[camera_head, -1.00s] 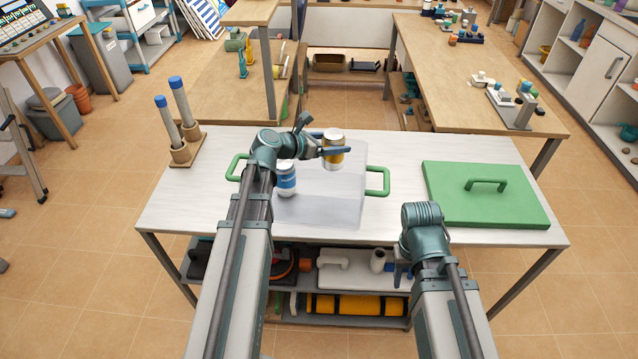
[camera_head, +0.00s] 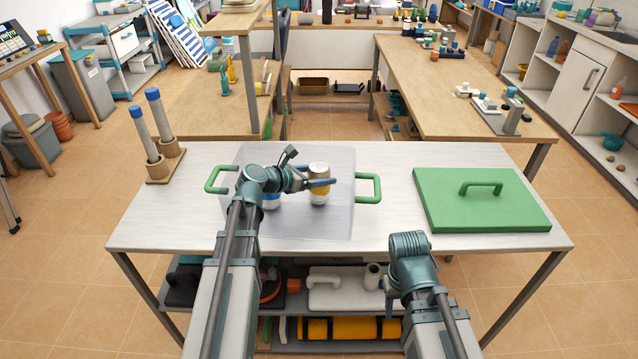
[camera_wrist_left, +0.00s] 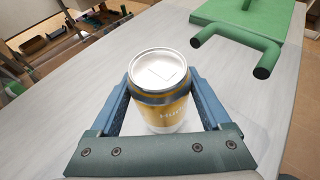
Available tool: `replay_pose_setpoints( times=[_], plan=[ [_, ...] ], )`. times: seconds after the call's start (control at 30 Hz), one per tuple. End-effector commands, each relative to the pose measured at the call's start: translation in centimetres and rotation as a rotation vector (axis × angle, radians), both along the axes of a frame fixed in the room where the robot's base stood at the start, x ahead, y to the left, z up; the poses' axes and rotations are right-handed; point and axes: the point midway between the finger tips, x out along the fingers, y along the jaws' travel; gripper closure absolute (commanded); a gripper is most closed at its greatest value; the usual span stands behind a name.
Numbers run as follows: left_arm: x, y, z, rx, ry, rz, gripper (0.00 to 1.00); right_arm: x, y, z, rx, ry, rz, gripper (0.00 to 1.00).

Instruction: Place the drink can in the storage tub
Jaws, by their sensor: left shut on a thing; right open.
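The drink can (camera_head: 319,184), yellow and white with a silver top, is upright between the fingers of my left gripper (camera_head: 316,184). The left wrist view shows the can (camera_wrist_left: 162,100) with a blue finger on each side. The clear storage tub (camera_head: 340,222) with green side handles stands on the white table. The held can is within the tub's outline, low towards its right side; I cannot tell whether it touches the floor. My right gripper (camera_head: 391,290) is open and empty at the table's front edge, partly hidden.
A green lid (camera_head: 500,212) with a handle lies on the right of the table. A wooden stand with two blue-topped posts (camera_head: 160,135) is at the left. The tub's right green handle (camera_head: 376,188) is close to the held can. Table between tub and lid is clear.

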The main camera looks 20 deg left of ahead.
Motion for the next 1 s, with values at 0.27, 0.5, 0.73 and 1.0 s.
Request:
replay_pose_setpoints(
  times=[0.27, 0.5, 0.73, 1.0],
  plan=[
    [0.0, 0.0, -0.4, -0.001, 0.000, 0.000, 1.00, 0.0, 0.0, -0.4, 0.000, 0.000, 0.000, 0.50],
    [0.0, 0.0, -0.7, 0.000, 0.000, 0.000, 0.06, 0.0, 0.0, -0.7, 0.000, 0.000, 0.000, 0.50],
    [0.0, 0.0, -0.7, 0.000, 0.000, 0.000, 0.00, 0.0, 0.0, -0.7, 0.000, 0.000, 0.000, 0.50],
    [-2.0, 1.2, 0.8, 0.000, 0.000, 0.003, 0.00, 0.0, 0.0, 0.8, 0.000, 0.000, 0.000, 0.50]
  ],
)
